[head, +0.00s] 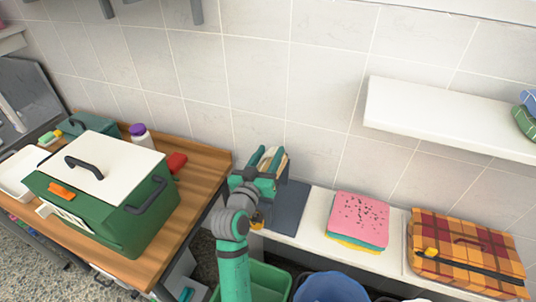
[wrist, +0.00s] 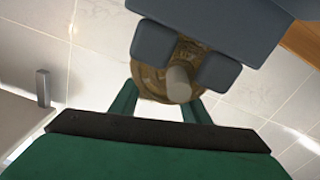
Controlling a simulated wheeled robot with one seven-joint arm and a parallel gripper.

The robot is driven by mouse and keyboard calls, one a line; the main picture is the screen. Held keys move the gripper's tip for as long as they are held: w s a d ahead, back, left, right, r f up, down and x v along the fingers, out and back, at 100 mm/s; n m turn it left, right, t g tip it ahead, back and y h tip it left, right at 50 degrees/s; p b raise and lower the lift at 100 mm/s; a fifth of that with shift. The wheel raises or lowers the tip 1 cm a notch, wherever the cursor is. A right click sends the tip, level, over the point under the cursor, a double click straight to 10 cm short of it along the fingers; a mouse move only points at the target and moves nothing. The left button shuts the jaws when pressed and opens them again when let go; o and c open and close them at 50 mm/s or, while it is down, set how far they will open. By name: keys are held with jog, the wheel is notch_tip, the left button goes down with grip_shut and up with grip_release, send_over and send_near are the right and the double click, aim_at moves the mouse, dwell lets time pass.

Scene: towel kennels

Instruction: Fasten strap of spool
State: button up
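My gripper (head: 266,160) is at the wall side of the narrow white shelf, beside a dark grey stand. Its two green fingers are apart, with a beige thing, perhaps the spool (head: 282,162), between or behind them. In the wrist view my gripper's fingers (wrist: 160,108) reach up on both sides of a round brown thing with a pale round peg (wrist: 180,84). Their tips are hidden behind it, so I cannot tell whether they touch or grip anything. Dark blue-grey blocks (wrist: 153,41) flank the peg. I cannot make out a separate strap.
Left is a wooden table (head: 205,165) with a green box (head: 125,215) and white lid. On the white shelf (head: 318,225) lie a pink cloth stack (head: 360,217) and a plaid case (head: 455,243). Green and blue bins (head: 330,288) stand below. A white wall shelf (head: 440,122) juts out right.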

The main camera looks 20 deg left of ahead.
jog(key=s, duration=1)
jog(key=shift+s+a, duration=0.15)
jog(key=shift+s, duration=0.2)
jog(key=shift+f, duration=0.1)
